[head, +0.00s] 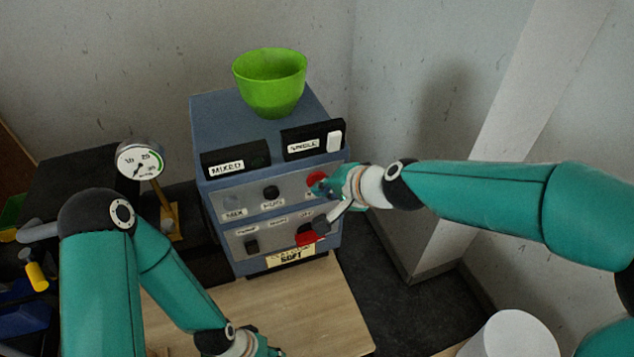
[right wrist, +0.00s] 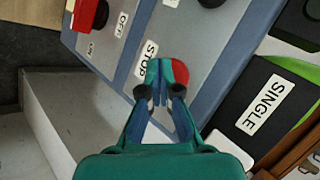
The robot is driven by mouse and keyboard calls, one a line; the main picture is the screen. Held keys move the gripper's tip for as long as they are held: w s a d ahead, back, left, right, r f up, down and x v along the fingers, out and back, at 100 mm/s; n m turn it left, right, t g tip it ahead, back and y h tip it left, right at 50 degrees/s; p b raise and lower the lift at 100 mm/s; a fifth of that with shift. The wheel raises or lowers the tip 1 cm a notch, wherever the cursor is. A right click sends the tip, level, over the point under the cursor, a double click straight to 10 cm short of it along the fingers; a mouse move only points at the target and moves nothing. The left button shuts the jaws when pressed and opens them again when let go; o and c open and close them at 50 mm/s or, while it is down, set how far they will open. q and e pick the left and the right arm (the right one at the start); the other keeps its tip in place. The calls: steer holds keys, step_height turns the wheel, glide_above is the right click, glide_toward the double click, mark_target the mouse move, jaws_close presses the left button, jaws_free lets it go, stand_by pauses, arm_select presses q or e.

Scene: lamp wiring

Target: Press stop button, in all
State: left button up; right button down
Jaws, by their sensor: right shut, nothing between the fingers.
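The red stop button (head: 314,177) is on the upper grey panel of the blue control box (head: 215,113). In the right wrist view the round red button (right wrist: 180,71) shows partly behind my fingertips, beside a STOP label (right wrist: 146,57). My right gripper (head: 326,188) is shut and empty, with its tips at the button. In the right wrist view its closed tips (right wrist: 160,75) overlap the button's edge; I cannot tell whether they touch it. My left gripper (head: 262,350) is at the bottom edge of the head view, mostly cut off.
A red switch (head: 307,238) with an OFF label sits on the lower panel. A green bowl (head: 270,87) stands on the box. A gauge (head: 140,160) stands to its left. A wooden board (head: 310,308) lies clear in front. A white cylinder (head: 512,335) is at the lower right.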

steer(key=shift+w+r, duration=0.15)
steer(key=shift+w, duration=0.05)
stand_by(0.4)
arm_select(q)
steer(key=shift+w+f+b, duration=0.1)
steer(key=shift+f+b, duration=0.25)
steer(key=shift+f, duration=0.05)
arm_select(e)
steer(key=shift+s+d+f, duration=0.1)
steer(key=shift+s+d, duration=0.1)
steer(key=shift+s, duration=0.25)
steer(key=shift+s+d+f, duration=0.1)
steer(key=shift+s+d, duration=0.1)
steer(key=shift+s, duration=0.2)
arm_select(q)
steer(key=shift+f+b, duration=0.65)
steer(key=shift+b, duration=0.05)
arm_select(e)
steer(key=s, duration=0.1)
steer(key=s+d, duration=0.1)
steer(key=s, duration=0.1)
steer(key=s+d, duration=0.1)
steer(key=shift+s, duration=0.35)
steer(key=shift+w, duration=0.1)
